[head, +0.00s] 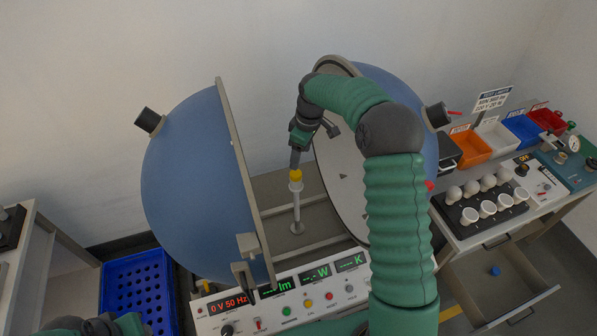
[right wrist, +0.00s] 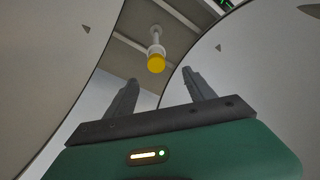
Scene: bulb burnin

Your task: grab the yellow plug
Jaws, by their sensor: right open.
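The yellow plug (head: 295,175) sits on top of a slim white post (head: 297,210) between the two halves of the open blue sphere. It also shows in the right wrist view (right wrist: 156,64), beyond the fingertips and roughly centred between them. My right gripper (head: 296,158) is just above the plug in the head view. In the right wrist view its two fingers (right wrist: 158,85) are apart with nothing between them. My left arm shows only as a small part at the bottom left of the head view; its fingers are not visible.
The blue sphere halves (head: 190,180) stand close on both sides of the post. A control panel (head: 290,300) is in front. At right, a bench holds white bulbs (head: 487,208) and coloured bins (head: 470,145), above an open drawer (head: 500,285). A blue crate (head: 137,290) stands at lower left.

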